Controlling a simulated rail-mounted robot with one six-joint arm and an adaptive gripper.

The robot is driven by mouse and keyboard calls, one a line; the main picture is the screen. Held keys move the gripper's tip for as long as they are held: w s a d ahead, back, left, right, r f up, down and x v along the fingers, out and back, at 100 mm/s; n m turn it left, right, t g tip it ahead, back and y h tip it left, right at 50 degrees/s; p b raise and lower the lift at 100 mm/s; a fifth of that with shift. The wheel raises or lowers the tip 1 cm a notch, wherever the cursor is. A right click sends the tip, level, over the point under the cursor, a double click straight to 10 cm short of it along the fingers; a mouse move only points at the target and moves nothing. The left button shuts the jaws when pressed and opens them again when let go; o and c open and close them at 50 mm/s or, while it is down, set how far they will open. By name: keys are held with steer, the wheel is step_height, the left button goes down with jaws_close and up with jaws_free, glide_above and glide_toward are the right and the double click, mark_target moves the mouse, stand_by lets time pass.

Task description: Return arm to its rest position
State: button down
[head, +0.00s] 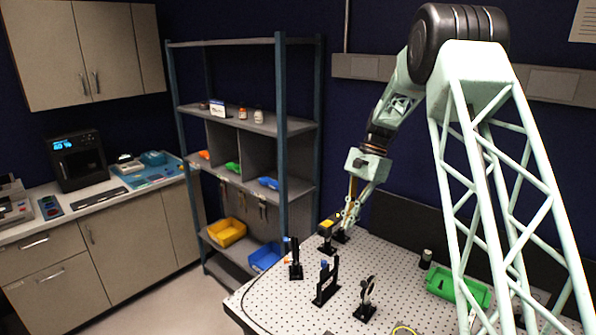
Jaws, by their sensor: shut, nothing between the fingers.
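My arm is pale green and reaches from the upper right down toward the optical table (395,265). My gripper (351,200) hangs at the arm's end, pointing down over the back left part of the table. Its fingers are small in this view and look shut with nothing held. They are close to a yellow-topped black mount (327,232) in the picture; whether they touch it cannot be told.
Black optic mounts (326,282), (365,298) and (295,262) stand on the perforated table. A green bin (458,287) sits at its right, partly behind my arm's lattice. A shelf rack (281,150) stands left of my arm. The table's front middle is mostly clear.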

steer(key=s+a+r+n+t+h+b, duration=0.1)
steer(key=s+r+n+b, duration=0.15)
steer(key=s+r, duration=0.5)
steer(key=s+a+r+n+t+b, duration=0.1)
steer(key=s+r+b, duration=0.25)
steer(key=s, duration=0.75)
steer(key=s+a+r+n+t+h+b, duration=0.1)
steer(key=s+r+n+b, duration=0.1)
steer(key=s+r, duration=0.55)
steer(key=s+f+n+t+b, duration=0.1)
steer(key=s+f+b, duration=0.1)
steer(key=s, duration=0.8)
steer(key=s+f+n+t+h+b, duration=0.1)
steer(key=s+f, duration=0.3)
steer(key=s, duration=0.7)
steer(key=s+d+f+n+t+b, duration=0.1)
steer(key=s+f+n+b, duration=0.2)
steer(key=s, duration=0.7)
steer(key=shift+s+f+h+b, duration=0.2)
steer(key=shift+f+h+b, duration=0.1)
steer(key=shift+b, duration=0.15)
